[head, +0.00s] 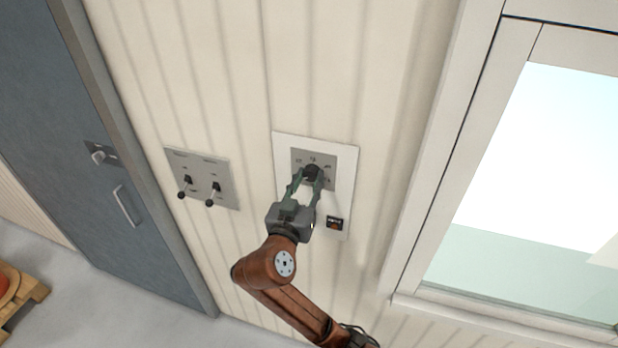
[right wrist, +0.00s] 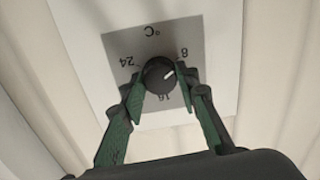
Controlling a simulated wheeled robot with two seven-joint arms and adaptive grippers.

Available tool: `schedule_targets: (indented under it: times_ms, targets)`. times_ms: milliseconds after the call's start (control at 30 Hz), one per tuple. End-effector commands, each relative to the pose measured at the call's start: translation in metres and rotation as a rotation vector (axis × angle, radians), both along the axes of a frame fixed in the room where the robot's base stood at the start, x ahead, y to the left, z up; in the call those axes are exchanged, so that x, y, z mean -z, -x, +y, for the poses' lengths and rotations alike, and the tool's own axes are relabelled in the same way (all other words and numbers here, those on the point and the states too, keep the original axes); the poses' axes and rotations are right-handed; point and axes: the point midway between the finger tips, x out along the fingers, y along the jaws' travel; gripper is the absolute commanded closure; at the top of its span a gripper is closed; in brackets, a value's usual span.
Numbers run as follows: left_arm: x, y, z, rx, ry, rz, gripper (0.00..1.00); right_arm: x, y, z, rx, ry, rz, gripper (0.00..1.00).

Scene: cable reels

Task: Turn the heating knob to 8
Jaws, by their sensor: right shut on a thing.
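The heating knob (head: 312,171) is a round black dial on a grey square plate on the wall. In the right wrist view the knob (right wrist: 158,74) shows a white pointer mark, with the plate upside down: 8 at the right, 16 below, 24 at the left, °C at the top. The mark points right and slightly up, close to the 8, a little to its 16 side. My right gripper (head: 308,177) has its green-lined fingers shut on the knob, one on each side; they also show in the wrist view (right wrist: 163,80). My left gripper is out of view.
A small dark display (head: 334,223) sits low on the white panel (head: 348,185). Left of it is a grey plate (head: 203,163) with two lever switches. A blue-grey door (head: 100,170) is at far left, a window (head: 530,170) at right.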

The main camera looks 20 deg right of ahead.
Motion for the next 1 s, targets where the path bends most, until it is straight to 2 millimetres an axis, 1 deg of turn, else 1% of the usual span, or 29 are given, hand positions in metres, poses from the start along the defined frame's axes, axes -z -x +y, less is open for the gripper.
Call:
schedule_targets:
  times_ms: [133, 167, 400, 633, 733, 867, 1000]
  targets:
    - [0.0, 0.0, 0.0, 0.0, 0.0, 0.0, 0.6, 0.001, 0.0, 0.0, 0.001, 0.002, 0.001, 0.95]
    - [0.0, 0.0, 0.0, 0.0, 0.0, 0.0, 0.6, 0.001, 0.0, 0.0, 0.001, 0.002, 0.001, 0.69]
    - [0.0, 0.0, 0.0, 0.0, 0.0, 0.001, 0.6, 0.0, 0.0, 0.0, 0.001, 0.0, 0.0, 0.53]
    - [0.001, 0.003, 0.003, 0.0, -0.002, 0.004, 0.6, 0.0, 0.0, 0.0, 0.001, 0.001, -0.001, 0.53]
    - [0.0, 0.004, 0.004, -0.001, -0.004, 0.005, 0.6, 0.0, 0.004, 0.003, -0.001, -0.001, 0.0, 0.53]
    - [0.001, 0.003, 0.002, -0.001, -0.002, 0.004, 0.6, 0.001, 0.019, 0.012, -0.002, -0.003, 0.001, 0.53]
    - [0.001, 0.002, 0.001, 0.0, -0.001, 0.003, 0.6, 0.001, 0.039, 0.025, -0.003, -0.003, 0.001, 0.53]
